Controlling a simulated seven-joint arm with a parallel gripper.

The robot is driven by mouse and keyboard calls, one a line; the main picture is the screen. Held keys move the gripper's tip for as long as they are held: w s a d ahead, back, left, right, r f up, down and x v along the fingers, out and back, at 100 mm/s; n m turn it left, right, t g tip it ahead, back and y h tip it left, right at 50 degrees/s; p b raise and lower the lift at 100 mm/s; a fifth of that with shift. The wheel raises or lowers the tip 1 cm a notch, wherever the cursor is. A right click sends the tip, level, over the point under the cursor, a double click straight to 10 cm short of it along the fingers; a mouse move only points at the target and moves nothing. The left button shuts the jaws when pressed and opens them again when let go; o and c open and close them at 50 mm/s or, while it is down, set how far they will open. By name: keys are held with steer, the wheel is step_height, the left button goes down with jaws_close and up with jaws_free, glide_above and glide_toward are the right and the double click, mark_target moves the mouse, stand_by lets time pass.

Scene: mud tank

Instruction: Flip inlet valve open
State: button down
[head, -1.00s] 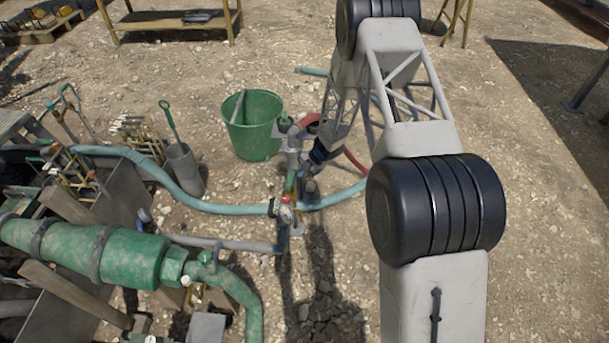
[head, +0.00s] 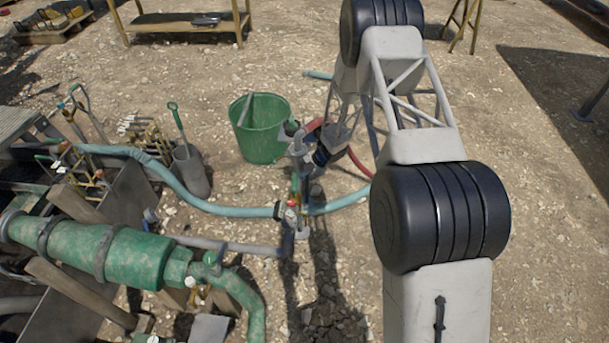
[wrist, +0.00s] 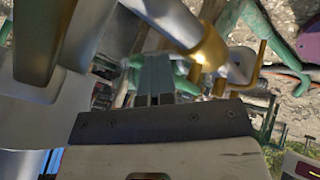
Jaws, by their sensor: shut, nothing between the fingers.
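A valve standpipe with small red and green parts (head: 291,207) stands on the gravel in the middle of the head view, where the blue-green hose meets it. I cannot tell which part is the inlet valve's handle. My gripper is at the upper part of this standpipe, mostly hidden by my arm and the fittings in that view. In the wrist view my gripper (wrist: 154,72) is shut and empty, its two narrow fingers side by side. A grey pipe with a brass collar (wrist: 208,50) and a brass pronged fitting (wrist: 250,75) lie just right of the fingers. Contact cannot be told.
A green bucket (head: 262,142) stands behind the standpipe. A blue-green hose (head: 235,210) and a red hose (head: 357,162) run to it. A large green pump body (head: 105,254) and a grey pipe (head: 225,246) lie at lower left. Open gravel lies right of my arm.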

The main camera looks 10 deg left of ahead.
steer(key=shift+w+a, duration=0.1)
steer(key=shift+a, duration=0.2)
steer(key=w+d+r, duration=0.4)
steer(key=d+r, duration=0.4)
steer(key=d, duration=0.1)
stand_by(0.7)
